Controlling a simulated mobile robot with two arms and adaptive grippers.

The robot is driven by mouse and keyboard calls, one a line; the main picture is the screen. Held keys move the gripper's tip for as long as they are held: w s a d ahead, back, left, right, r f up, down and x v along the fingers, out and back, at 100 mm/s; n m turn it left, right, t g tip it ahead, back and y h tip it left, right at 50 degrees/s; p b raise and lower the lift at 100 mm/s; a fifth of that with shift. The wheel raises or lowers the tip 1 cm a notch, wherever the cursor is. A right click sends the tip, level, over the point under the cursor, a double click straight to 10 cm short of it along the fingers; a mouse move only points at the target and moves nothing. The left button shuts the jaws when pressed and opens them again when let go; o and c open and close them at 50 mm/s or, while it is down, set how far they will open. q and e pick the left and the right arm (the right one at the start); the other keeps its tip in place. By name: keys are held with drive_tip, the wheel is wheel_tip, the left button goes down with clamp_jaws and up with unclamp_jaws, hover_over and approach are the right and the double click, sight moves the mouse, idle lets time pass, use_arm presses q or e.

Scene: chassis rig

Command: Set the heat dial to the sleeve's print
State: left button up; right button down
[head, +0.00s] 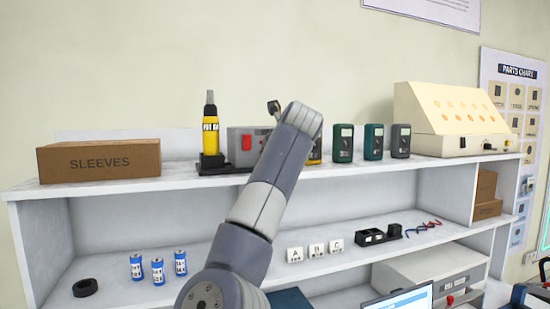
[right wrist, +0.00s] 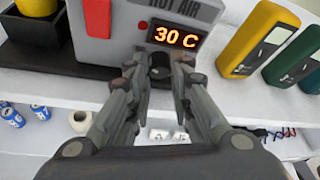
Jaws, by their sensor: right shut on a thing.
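The grey hot-air station (head: 240,146) stands on the upper shelf, mostly hidden behind my arm in the head view. In the right wrist view its front (right wrist: 130,20) reads "HOT AIR", and its display (right wrist: 177,36) shows 30 C in orange. The black heat dial (right wrist: 160,66) sits below the display. My right gripper (right wrist: 160,75) is shut on the dial, one finger on each side. A cardboard box marked SLEEVES (head: 98,162) stands at the left of the upper shelf. No sleeve print is readable. My left gripper is not in view.
A yellow hot-air tool (head: 210,132) stands upright in a black holder left of the station. Several meters (head: 343,143) stand close on its right. Blue cans (head: 157,270), a black ring (head: 85,287) and lettered blocks (head: 316,250) lie on the shelf below.

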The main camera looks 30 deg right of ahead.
drive_tip(key=m+y+b, duration=0.2)
drive_tip(key=m, duration=0.1)
drive_tip(key=shift+s+d+f+b, duration=0.1)
drive_tip(key=shift+d+b, duration=0.15)
drive_tip(key=shift+b, duration=0.15)
drive_tip(key=m+t+y+b, duration=0.1)
drive_tip(key=m+y+b, duration=0.1)
drive_tip(key=m, duration=0.1)
drive_tip(key=shift+d, duration=0.15)
drive_tip(key=m+y+b, duration=0.1)
drive_tip(key=m+t+y+b, duration=0.1)
drive_tip(key=m+b, duration=0.1)
drive_tip(key=shift+d+f, duration=0.15)
drive_tip(key=shift+f, duration=0.05)
drive_tip(key=shift+m+t+y+b, duration=0.55)
drive_tip(key=shift+m+b, duration=0.6)
drive_tip(key=shift+m, duration=0.35)
drive_tip(key=shift+d, duration=0.1)
drive_tip(key=c, duration=1.4)
unclamp_jaws()
drive_tip(key=shift+s, duration=0.1)
